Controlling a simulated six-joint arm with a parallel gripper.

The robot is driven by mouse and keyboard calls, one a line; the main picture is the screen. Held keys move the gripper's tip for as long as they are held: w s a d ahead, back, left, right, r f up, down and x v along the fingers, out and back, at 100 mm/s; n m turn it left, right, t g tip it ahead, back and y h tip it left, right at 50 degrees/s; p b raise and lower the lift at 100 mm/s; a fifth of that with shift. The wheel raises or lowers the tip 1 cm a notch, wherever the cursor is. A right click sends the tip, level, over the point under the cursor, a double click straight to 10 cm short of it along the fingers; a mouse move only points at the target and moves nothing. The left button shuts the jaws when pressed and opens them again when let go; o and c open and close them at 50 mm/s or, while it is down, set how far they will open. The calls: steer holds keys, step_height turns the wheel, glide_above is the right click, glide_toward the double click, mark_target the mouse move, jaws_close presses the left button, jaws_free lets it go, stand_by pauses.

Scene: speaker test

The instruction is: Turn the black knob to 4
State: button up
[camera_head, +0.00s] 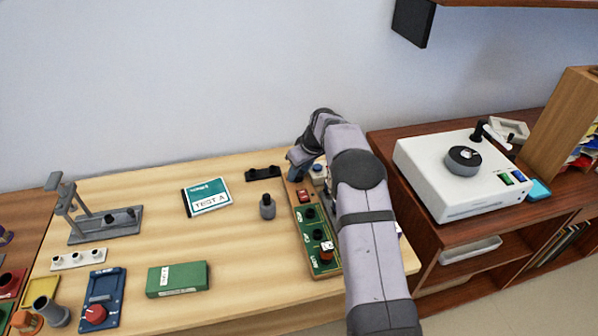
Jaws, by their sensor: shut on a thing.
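Numbers on the board are too small to read. My arm reaches over the board's right side and bends down at its far end.
A white device with a large dark dial (462,158) stands on the brown cabinet at right. A dark grey cylinder (267,207), a TEST A booklet (208,197) and a green box (178,279) are left of the board. Bare tabletop lies between them.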

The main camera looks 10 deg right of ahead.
steer(key=m, duration=0.1)
steer(key=m+h, duration=0.1)
steer(key=m, duration=0.1)
steer(key=m+h+p, duration=0.1)
steer(key=m, duration=0.1)
steer(key=shift+s+a, duration=0.1)
steer(key=shift+a, duration=0.15)
steer(key=m, duration=0.2)
steer(key=m+h, duration=0.1)
steer(key=m, duration=0.1)
steer(key=m+h+b, duration=0.1)
steer(key=shift+a+m, duration=0.25)
steer(key=shift+m, duration=0.15)
steer(key=m+g+h, duration=0.1)
steer(key=m, duration=0.2)
steer(key=shift+w+a+p, duration=0.1)
steer(key=shift+w+p, duration=0.1)
steer(key=shift+p, duration=0.2)
steer(key=shift+m+g+h+p, duration=0.3)
steer(key=shift+m+p, duration=0.25)
steer(key=shift+m, duration=0.45)
steer(key=shift+m+g+p, duration=0.3)
steer(key=shift+m+p, duration=0.6)
steer(key=o, duration=0.8)
steer(key=shift+c, duration=0.2)
steer(key=shift+a+r, duration=0.1)
steer(key=shift+r, duration=0.05)
